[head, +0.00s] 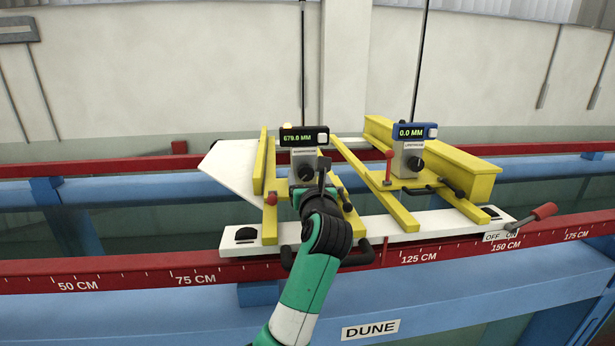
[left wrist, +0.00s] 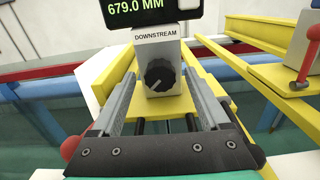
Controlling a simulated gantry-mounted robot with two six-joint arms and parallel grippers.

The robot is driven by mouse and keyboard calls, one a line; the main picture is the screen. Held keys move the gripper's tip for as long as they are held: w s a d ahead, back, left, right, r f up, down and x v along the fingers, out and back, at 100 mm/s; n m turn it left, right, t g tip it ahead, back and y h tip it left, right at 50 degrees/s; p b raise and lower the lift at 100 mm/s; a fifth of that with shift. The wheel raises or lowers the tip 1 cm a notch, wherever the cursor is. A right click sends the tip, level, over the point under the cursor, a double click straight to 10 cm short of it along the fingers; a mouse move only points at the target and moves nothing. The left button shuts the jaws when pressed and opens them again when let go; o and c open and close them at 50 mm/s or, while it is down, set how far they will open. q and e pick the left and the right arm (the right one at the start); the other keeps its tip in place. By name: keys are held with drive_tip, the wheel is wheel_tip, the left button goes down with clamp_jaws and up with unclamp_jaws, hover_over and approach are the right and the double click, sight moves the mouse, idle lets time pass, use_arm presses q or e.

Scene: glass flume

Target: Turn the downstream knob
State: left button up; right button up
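The downstream knob (left wrist: 160,75) is a dark round knob with a ridge, on a white block labelled DOWNSTREAM under a black display (left wrist: 150,10) reading 679.0 MM. In the head view the knob (head: 306,171) sits on the left unit, partly behind my gripper. My left gripper (head: 318,180) is in front of this block. In the left wrist view its two grey fingers (left wrist: 161,55) are spread apart, with the knob showing in the gap between them. I see no clear contact with the knob. My right gripper is in neither view.
A second unit to the right has a blue-cased display (head: 413,132) reading 0.0 MM and its own dark knob (head: 416,163). A red-tipped lever (head: 388,168) stands between the units. A red-handled OFF/ON lever (head: 543,212) is at the right. A red scale rail (head: 130,275) runs in front.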

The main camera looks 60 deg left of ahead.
use_arm(q)
drive_tip(key=shift+d, duration=0.1)
drive_tip(key=b+v, duration=0.2)
drive_tip(key=v, duration=0.8)
drive_tip(key=shift+s+d, duration=0.15)
drive_tip(key=shift+d, duration=0.2)
drive_tip(key=shift+s+d, duration=0.15)
drive_tip(key=shift+d, duration=0.2)
drive_tip(key=shift+r, duration=0.15)
